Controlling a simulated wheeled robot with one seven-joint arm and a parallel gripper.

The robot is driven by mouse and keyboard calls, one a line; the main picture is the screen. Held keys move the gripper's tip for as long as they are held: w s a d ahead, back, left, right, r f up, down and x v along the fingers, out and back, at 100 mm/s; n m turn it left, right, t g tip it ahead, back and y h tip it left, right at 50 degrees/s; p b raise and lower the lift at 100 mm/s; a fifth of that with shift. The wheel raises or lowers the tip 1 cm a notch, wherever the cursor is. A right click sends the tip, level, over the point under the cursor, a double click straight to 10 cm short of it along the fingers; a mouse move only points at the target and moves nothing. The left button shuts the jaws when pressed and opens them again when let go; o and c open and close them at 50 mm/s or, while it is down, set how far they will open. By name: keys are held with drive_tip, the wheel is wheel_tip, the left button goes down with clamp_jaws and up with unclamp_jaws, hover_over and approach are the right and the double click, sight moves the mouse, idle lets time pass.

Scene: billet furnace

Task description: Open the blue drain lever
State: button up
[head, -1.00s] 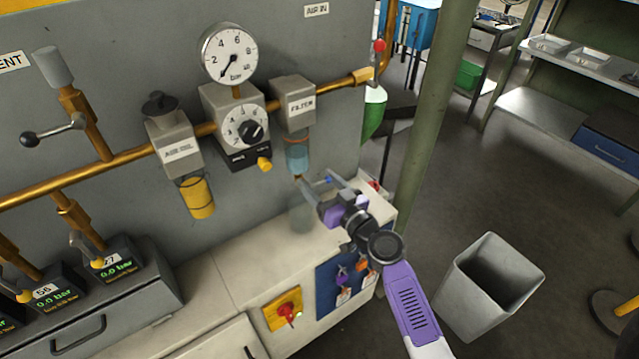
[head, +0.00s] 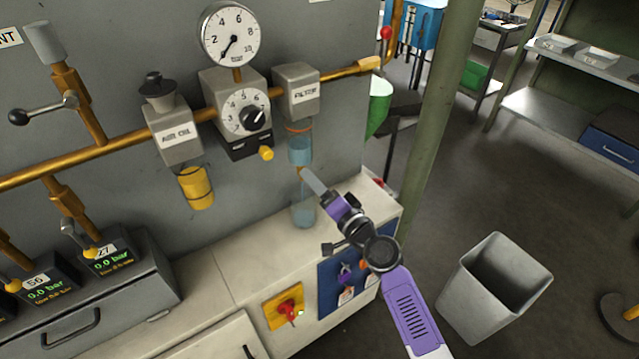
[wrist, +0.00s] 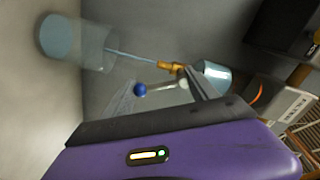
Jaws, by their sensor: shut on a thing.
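The blue drain lever (wrist: 140,90) shows in the wrist view as a pale rod with a blue ball end, beside a brass drain fitting (wrist: 172,68) under the clear filter bowl (wrist: 215,76). A thin pale stream runs from the fitting into a clear jar (wrist: 75,42). In the head view the bowl (head: 300,150) hangs under the FILTER block (head: 297,92), and the jar (head: 303,210) stands below with bluish liquid. My gripper (head: 314,184) is at the drain, shut on the lever; its fingers hide the lever in the head view, and the exact contact is blurred.
A pressure gauge (head: 230,35), regulator (head: 240,113) and AIR OIL unit (head: 173,137) sit along the brass pipe to the left. A red rotary switch (head: 289,308) is on the cabinet front. A grey bin (head: 495,285) stands on the floor at right.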

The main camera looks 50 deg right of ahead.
drive_tip(key=shift+w+a+r+m+p, duration=0.1)
drive_tip(key=shift+a+m, duration=0.15)
drive_tip(key=shift+m, duration=0.7)
drive_tip(key=shift+w+a+r+m+p, duration=0.15)
drive_tip(key=shift+a+m, duration=0.15)
drive_tip(key=shift+m, duration=0.6)
drive_tip(key=shift+w+a+m+p, duration=0.1)
drive_tip(key=shift+a+m, duration=0.15)
drive_tip(key=shift+m, duration=0.7)
drive_tip(key=o, duration=1.2)
drive_tip(key=shift+o, duration=0.2)
drive_tip(key=shift+s+f, duration=0.1)
drive_tip(key=shift+f, duration=0.05)
